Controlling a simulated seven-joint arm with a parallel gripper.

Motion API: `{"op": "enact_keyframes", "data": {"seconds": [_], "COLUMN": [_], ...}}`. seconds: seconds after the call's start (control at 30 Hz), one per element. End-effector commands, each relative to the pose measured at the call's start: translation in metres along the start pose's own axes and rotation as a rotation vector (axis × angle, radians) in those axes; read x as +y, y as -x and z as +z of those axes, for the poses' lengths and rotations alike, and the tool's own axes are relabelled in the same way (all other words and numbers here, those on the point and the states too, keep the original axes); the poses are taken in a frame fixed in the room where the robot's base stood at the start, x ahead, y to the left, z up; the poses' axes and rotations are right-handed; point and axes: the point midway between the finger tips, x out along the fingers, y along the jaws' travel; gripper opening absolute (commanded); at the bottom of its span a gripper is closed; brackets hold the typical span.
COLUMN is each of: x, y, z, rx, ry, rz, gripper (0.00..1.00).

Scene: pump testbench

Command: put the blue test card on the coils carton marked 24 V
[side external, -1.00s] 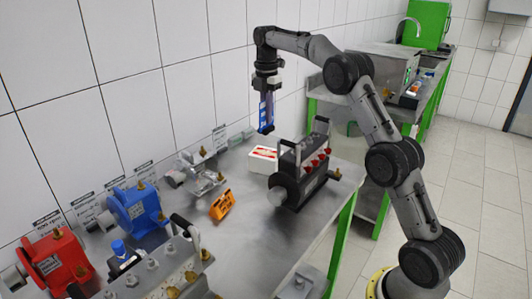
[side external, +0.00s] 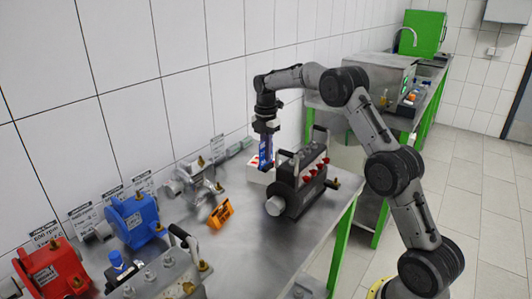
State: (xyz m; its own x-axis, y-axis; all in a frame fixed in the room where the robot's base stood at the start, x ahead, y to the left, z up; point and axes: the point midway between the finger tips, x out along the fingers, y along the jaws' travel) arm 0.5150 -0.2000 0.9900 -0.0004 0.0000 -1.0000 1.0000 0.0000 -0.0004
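The blue test card (side external: 266,150) hangs upright below my gripper (side external: 266,134) in the side view. My gripper appears shut on its upper end; the fingers are small and dark. A white carton with red marking (side external: 257,175) sits on the steel table, directly below and behind the card. The card's lower end overlaps the carton's top in the picture; I cannot tell whether they touch. The carton's print is too small to read, so 24 V cannot be confirmed. Its right side is partly hidden by the black pump.
The black pump with handles and red knobs (side external: 298,190) stands just right of the carton. A metal pump (side external: 197,180) and an orange device (side external: 221,213) are to the left. Blue (side external: 135,217) and red (side external: 55,268) pumps stand further left. The steel tabletop (side external: 250,250) is clear in front.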

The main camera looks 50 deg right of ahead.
Motion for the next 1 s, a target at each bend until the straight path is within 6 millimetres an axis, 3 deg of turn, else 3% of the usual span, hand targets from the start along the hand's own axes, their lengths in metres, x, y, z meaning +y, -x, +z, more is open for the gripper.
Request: {"op": "enact_keyframes", "data": {"seconds": [0.17, 0.37, 0.73, 1.0], "x": [0.000, 0.000, 0.001, 0.001], "y": [-0.002, -0.003, 0.002, 0.047], "z": [0.000, 0.000, 0.000, 0.001], "rx": [0.000, 0.000, -0.001, -0.002], "ry": [0.000, 0.000, 0.000, 0.000], "rz": [0.000, 0.000, 0.002, 0.006], "gripper": [0.00, 0.34, 0.34, 0.34]}}
